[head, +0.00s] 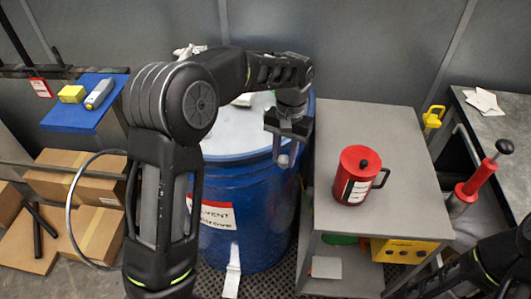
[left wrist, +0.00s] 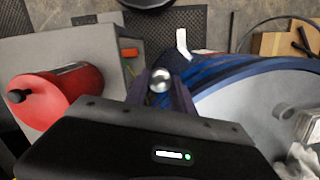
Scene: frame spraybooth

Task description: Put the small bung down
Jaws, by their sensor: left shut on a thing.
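My left gripper (head: 286,152) hangs over the right rim of the blue drum (head: 262,222), on the side facing the grey cart. It is shut on the small bung, a shiny silver rounded piece that shows between the fingers in the left wrist view (left wrist: 160,80). In the head view the bung (head: 284,161) is small and partly hidden by the fingers. The drum's pale top (head: 235,132) lies left of the gripper, partly hidden by my left arm. My right gripper is not in view; only part of my right arm shows at the lower right.
A red can (head: 352,185) stands on the grey cart (head: 400,135), whose top is otherwise clear. A yellow box (head: 402,250) sits on its lower shelf. A red hand pump (head: 476,180) stands farther right. Cardboard boxes (head: 75,180) and a blue shelf (head: 70,117) are at the left.

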